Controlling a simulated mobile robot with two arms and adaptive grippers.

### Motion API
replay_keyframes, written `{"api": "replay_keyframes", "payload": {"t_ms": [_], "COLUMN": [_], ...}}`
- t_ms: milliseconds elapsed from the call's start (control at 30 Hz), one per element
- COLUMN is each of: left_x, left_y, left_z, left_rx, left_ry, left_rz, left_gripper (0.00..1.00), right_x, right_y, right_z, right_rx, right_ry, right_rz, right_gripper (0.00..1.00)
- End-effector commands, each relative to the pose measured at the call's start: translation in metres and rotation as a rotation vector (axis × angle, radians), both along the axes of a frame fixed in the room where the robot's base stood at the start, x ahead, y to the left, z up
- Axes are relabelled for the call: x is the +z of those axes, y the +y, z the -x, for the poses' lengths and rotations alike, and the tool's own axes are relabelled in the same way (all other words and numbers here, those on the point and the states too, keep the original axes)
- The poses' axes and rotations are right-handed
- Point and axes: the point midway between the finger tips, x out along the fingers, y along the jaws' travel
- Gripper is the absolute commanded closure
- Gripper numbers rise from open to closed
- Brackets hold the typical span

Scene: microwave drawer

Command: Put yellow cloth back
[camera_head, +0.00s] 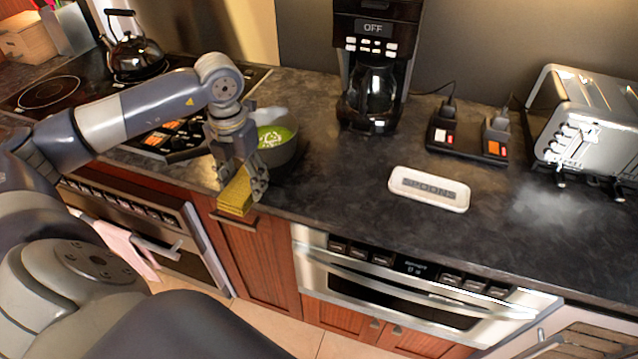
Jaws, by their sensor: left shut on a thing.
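The yellow cloth (235,198) is a folded yellow piece at the counter's front edge, above the wooden cabinet door. My left gripper (240,190) points down and is shut on the yellow cloth. Whether the cloth touches the counter edge is hard to tell. My right gripper does not show in the head view.
A pink towel (125,248) hangs on the oven handle. The microwave drawer (420,285) looks shut.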

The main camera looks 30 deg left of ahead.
Motion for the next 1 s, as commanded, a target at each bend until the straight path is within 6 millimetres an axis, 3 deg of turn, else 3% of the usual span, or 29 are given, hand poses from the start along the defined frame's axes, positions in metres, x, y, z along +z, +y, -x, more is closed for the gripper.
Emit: {"api": "replay_keyframes", "payload": {"t_ms": [267,800,1000], "left_x": [0.004,-0.008,-0.014], "left_y": [-0.020,-0.087,-0.095], "left_z": [-0.025,-0.116,-0.128], "left_rx": [0.034,0.034,0.035], "left_ry": [-0.003,0.001,0.002], "left_rz": [0.009,0.003,-0.001], "left_gripper": [0.69,0.69,0.69], "right_x": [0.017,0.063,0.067], "right_y": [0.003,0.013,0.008], "right_z": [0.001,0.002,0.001], "right_rx": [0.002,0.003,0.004], "right_ry": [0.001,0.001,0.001], "right_rz": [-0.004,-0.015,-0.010], "right_gripper": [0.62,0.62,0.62]}}
